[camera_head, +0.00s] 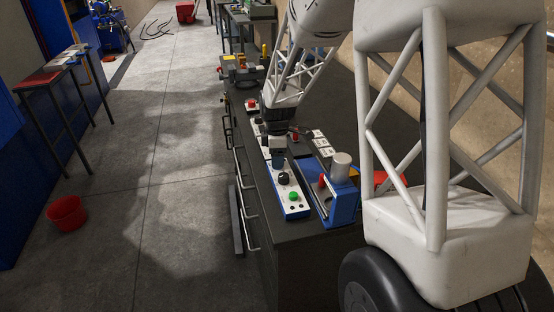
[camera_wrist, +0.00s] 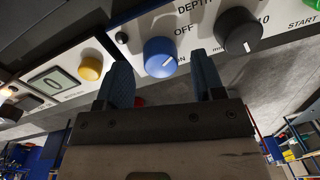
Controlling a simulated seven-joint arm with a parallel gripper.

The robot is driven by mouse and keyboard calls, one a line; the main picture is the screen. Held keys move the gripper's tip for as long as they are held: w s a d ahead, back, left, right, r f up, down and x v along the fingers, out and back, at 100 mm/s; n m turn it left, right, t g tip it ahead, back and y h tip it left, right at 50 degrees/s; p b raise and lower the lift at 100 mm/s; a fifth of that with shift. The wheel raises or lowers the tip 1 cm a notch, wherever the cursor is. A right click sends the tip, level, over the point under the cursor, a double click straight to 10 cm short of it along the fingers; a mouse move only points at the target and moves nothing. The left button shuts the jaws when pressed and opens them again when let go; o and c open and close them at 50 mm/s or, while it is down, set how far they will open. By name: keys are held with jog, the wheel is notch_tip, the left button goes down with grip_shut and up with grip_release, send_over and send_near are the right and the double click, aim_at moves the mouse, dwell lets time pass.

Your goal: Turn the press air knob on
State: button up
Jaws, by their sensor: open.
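A blue knob (camera_wrist: 157,57) with a white pointer line sits on a white panel (camera_wrist: 130,38) in the wrist view. OFF is printed to its upper right and what reads as ON to its lower right; the pointer slants toward the right side, between them. My gripper (camera_wrist: 163,78) is open, with one blue finger to each side below the knob. The knob lies ahead of the gap; I cannot tell whether either finger touches it. In the head view my gripper (camera_head: 278,160) is over the panel (camera_head: 291,209) and hides the blue knob.
A black knob (camera_wrist: 238,30) marked DEPTH sits close right of the blue one. A yellow button (camera_wrist: 90,68) and a display (camera_wrist: 52,84) are to its left. A green button (camera_head: 294,196) and a blue press (camera_head: 343,204) stand nearby.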

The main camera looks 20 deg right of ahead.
jog(key=shift+f, duration=0.55)
jog(key=shift+c, duration=0.3)
jog(key=c, duration=0.9)
jog(key=shift+o, duration=0.2)
